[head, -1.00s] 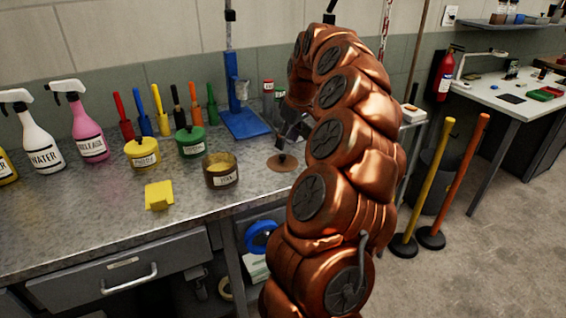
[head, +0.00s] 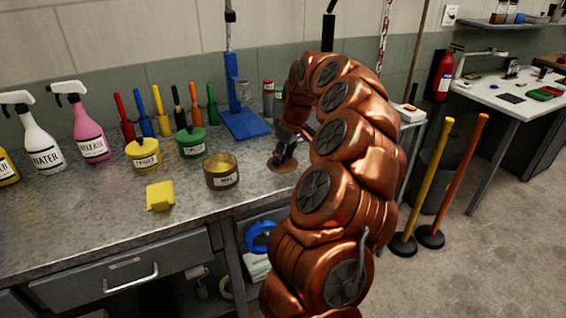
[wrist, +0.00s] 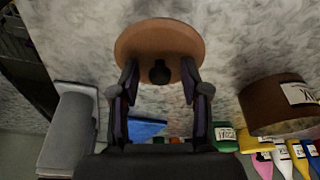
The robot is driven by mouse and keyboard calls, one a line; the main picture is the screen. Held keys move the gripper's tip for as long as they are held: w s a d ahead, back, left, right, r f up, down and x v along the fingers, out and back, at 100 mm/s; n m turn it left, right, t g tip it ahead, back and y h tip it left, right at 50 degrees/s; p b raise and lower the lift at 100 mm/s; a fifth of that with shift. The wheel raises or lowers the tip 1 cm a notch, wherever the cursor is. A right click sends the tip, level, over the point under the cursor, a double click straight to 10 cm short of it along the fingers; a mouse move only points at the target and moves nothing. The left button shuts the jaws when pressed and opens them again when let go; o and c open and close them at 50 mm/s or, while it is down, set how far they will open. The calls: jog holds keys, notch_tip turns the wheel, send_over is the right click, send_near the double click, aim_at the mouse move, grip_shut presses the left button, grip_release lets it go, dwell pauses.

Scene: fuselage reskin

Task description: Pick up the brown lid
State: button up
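The brown lid (head: 284,169) lies flat on the metal bench, right of the open brown pot (head: 221,172). In the wrist view the lid (wrist: 160,35) is a brown disc with a dark round knob (wrist: 160,73) facing me. My gripper (head: 284,158) is low over the lid in the head view and hides part of it. In the wrist view my gripper (wrist: 160,78) is open, one finger on each side of the knob, with gaps visible between fingers and knob. The brown pot also shows at the right of the wrist view (wrist: 272,105).
A yellow piece (head: 160,197) lies in front. A blue stand (head: 245,122) and canisters (head: 268,97) are behind the lid. Spray bottles stand far left.

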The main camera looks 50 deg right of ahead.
grip_shut()
jog(key=shift+r, duration=0.15)
